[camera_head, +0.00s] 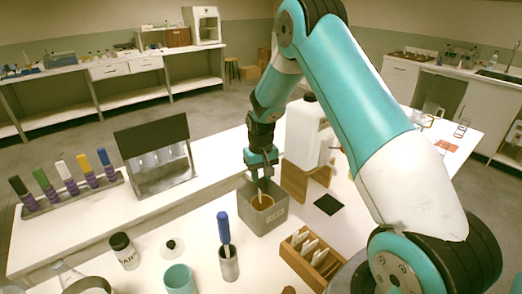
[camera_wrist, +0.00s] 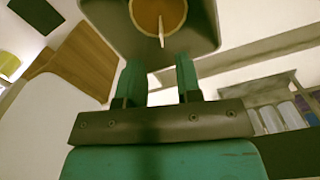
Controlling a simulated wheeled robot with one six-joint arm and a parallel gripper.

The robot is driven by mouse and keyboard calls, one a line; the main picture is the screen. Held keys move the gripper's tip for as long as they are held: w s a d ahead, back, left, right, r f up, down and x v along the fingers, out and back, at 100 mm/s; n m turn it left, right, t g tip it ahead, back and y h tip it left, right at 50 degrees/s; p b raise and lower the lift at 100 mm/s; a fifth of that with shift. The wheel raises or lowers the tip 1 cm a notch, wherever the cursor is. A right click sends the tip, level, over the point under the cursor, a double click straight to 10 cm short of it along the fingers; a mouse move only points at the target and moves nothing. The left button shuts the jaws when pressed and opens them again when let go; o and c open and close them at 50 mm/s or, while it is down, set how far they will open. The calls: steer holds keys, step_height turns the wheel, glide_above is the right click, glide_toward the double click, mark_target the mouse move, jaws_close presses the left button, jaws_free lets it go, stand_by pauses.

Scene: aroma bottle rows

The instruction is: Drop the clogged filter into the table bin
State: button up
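The table bin (camera_head: 264,223) is a square grey open-topped box on the white table, below my gripper. It also shows in the wrist view (camera_wrist: 202,35), ahead of the fingertips. The filter (camera_wrist: 150,14), a round brown disc with a pale rim and a thin white tab, is inside the bin's mouth. In the head view, the filter (camera_head: 262,203) is partly hidden by the bin wall. My gripper (camera_wrist: 160,66) points down over the bin. Its two fingers are apart, and the tab lies in line with the gap without visibly touching either finger.
A white jug (camera_head: 305,130) stands behind the bin. A wooden divided box (camera_head: 310,260) is at front right, and a metal cup with a blue-handled tool (camera_head: 228,262) at front left. A metal rack (camera_head: 155,155) and a row of coloured bottles (camera_head: 70,185) stand to the left.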

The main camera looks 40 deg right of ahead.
step_height(320, 180, up, 12)
steer(key=b, duration=0.1)
steer(key=shift+b, duration=0.4)
stand_by(0.3)
steer(key=s+a+r+n+y, duration=0.1)
steer(key=s+a+r+n, duration=0.25)
steer(key=s+a, duration=0.35)
steer(key=s+a+r+n+y, duration=0.1)
steer(key=s+a+r+n, duration=0.1)
steer(key=s+a+r, duration=0.6)
steer(key=s+a+f+n+y, duration=0.1)
steer(key=s+a+n, duration=0.1)
steer(key=s+a, duration=0.2)
steer(key=s+a+f+n+y, duration=0.1)
steer(key=s+a, duration=0.4)
steer(key=s, duration=0.5)
steer(key=shift+s+a+n, duration=0.25)
steer(key=shift+s+n, duration=0.05)
steer(key=shift+n, duration=0.35)
